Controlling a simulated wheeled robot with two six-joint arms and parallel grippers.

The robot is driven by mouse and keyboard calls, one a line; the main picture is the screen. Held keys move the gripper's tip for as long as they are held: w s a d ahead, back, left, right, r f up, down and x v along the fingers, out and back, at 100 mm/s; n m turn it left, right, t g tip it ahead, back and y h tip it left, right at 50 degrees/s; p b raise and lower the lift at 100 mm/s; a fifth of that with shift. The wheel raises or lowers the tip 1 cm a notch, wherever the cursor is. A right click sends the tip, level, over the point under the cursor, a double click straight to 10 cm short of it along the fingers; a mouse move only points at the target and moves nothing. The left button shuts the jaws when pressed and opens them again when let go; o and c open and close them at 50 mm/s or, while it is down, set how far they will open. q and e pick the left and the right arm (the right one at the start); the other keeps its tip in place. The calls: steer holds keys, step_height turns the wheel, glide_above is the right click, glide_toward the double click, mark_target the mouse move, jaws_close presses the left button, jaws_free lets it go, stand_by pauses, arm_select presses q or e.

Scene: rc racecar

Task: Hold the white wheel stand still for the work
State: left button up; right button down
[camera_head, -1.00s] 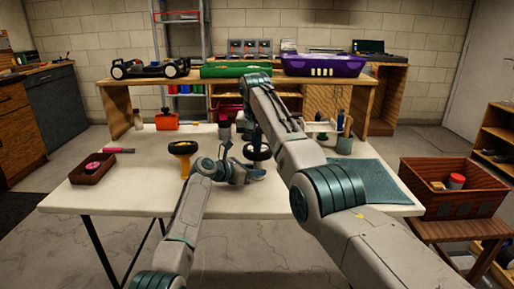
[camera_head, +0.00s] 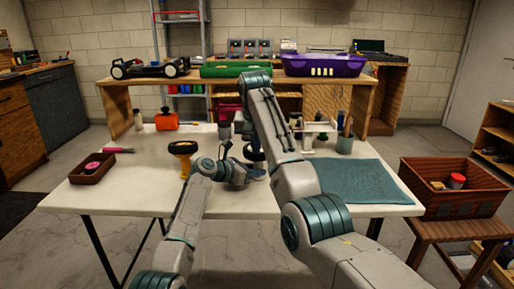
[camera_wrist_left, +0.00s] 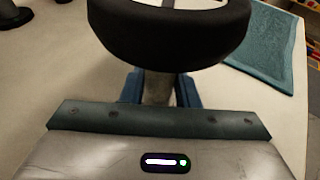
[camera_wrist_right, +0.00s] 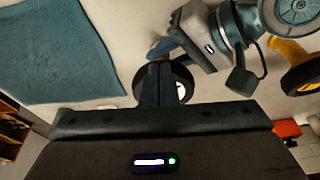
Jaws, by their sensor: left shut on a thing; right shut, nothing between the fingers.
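The white wheel stand (camera_wrist_left: 158,88) is a pale post under a black tyre (camera_wrist_left: 170,35) in the left wrist view. My left gripper (camera_wrist_left: 160,92) is shut on the post just below the tyre, with one blue finger on each side. In the head view the tyre (camera_head: 254,154) shows partly behind my arms; the stand's foot is hidden. My right gripper (camera_wrist_right: 157,75) is shut and empty, pointing at the tyre (camera_wrist_right: 182,76) from above. Its fingers cover part of the tyre in the right wrist view; I cannot tell whether they touch.
A yellow stand with a black wheel (camera_head: 182,147) stands left of my left gripper. A teal mat (camera_head: 358,182) lies at the table's right, a brown tray (camera_head: 92,168) at the left. A cup of tools (camera_head: 344,144) and a white rack (camera_head: 318,128) stand behind.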

steer(key=v, duration=1.2)
arm_select(q)
steer(key=o, duration=1)
steer(key=v, duration=1.2)
steer(key=shift+s, duration=0.1)
arm_select(e)
steer(key=shift+a+f, duration=0.1)
